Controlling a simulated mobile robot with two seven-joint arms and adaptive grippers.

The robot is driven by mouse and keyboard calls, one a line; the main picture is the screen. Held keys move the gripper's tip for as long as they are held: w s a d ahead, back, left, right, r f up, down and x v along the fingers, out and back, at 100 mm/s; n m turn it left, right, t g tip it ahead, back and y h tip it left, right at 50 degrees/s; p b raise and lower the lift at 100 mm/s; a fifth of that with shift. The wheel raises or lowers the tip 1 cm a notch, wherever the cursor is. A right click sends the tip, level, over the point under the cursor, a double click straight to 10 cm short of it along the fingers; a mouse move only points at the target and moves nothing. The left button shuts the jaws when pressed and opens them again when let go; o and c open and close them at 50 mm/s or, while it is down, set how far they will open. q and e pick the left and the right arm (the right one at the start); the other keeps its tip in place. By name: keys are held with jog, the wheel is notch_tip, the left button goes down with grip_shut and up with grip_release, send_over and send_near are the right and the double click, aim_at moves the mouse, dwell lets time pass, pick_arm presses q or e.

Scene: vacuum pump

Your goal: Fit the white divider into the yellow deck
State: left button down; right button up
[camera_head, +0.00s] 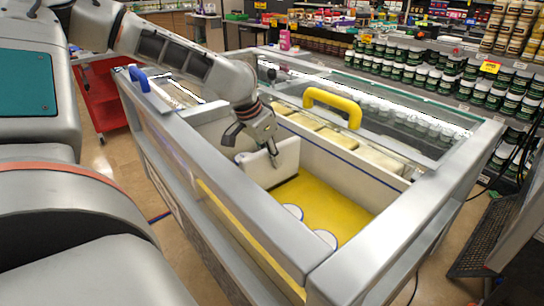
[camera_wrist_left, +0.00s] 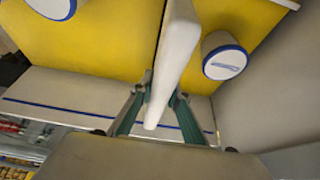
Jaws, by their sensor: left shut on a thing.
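The white divider (camera_head: 284,160) is a flat upright panel inside the open grey-framed case. My left gripper (camera_head: 268,146) is shut on its upper edge. In the left wrist view the divider (camera_wrist_left: 178,50) runs between the two fingers (camera_wrist_left: 157,112) of that gripper. The yellow deck (camera_head: 335,203) is the floor of the case below, and it also fills much of the wrist view (camera_wrist_left: 95,42). A thin dark line on the deck runs close beside the divider in the wrist view. I cannot tell whether the divider's lower edge touches the deck. My right gripper is not in view.
White round containers with blue rims stand on the deck, one (camera_head: 292,212) and another (camera_head: 326,238) near the front wall. In the wrist view one container (camera_wrist_left: 225,64) is close beside the divider. A yellow handle (camera_head: 333,103) rises behind; a blue handle (camera_head: 140,79) is at left.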

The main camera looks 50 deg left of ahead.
aim_at(272, 168)
pick_arm(q)
jog(key=shift+f+b, duration=0.35)
jog(key=shift+f, duration=0.7)
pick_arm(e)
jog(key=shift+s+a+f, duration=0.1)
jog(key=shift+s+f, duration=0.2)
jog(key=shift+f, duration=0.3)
pick_arm(q)
jog(key=shift+f, duration=0.75)
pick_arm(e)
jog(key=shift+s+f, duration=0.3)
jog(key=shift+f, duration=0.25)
pick_arm(q)
jog(key=c, duration=1.8)
grip_release()
jog(key=shift+c, duration=0.2)
notch_tip(272, 168, up, 10)
jog(key=shift+r, duration=0.1)
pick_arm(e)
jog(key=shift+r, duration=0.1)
